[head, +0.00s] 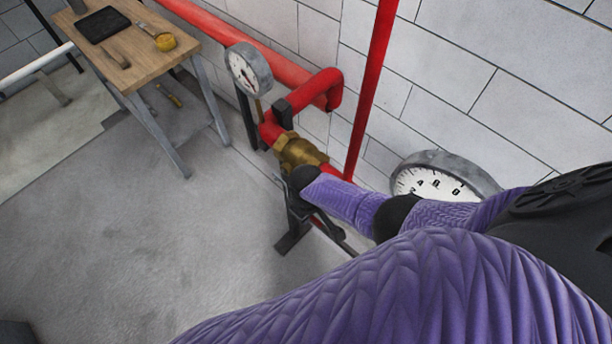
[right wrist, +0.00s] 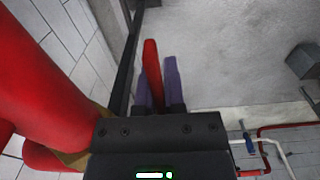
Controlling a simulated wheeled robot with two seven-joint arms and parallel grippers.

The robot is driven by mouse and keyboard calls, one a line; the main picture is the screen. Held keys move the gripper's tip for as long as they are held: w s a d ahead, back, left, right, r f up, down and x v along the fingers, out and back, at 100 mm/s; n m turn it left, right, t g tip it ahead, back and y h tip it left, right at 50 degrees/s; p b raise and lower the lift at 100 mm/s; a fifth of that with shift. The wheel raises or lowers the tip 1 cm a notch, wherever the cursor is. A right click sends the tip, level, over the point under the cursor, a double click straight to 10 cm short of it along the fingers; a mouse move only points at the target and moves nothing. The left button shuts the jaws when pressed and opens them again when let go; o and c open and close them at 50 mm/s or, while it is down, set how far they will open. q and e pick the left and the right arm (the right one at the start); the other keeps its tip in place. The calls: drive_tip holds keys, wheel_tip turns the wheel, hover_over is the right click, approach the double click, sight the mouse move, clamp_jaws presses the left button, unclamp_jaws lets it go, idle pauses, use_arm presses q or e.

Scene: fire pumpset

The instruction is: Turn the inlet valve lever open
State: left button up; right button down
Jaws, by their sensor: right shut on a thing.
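The inlet valve has a brass body (head: 298,150) set in the red pipe low by the wall, in the head view. In the right wrist view its red lever (right wrist: 152,68) stands between the two purple fingers of my right gripper (right wrist: 157,80), which is shut on it. The lever's far end sticks out past the fingers. In the head view my right arm reaches down to the valve and hides most of the lever and the fingertips. I cannot tell the lever's exact angle to the pipe. My left gripper is in neither view.
A pressure gauge (head: 248,70) stands beside the valve, and a larger dial (head: 440,180) is behind my right arm. A vertical red pipe (head: 371,85) rises close by. A wooden table (head: 150,75) with tools stands at upper left.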

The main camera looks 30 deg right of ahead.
idle(0.4)
drive_tip(key=c, duration=0.7)
unclamp_jaws()
wheel_tip(320, 180, up, 9)
drive_tip(key=p, duration=0.5)
drive_tip(key=shift+w, duration=0.1)
drive_tip(key=shift+r, duration=0.55)
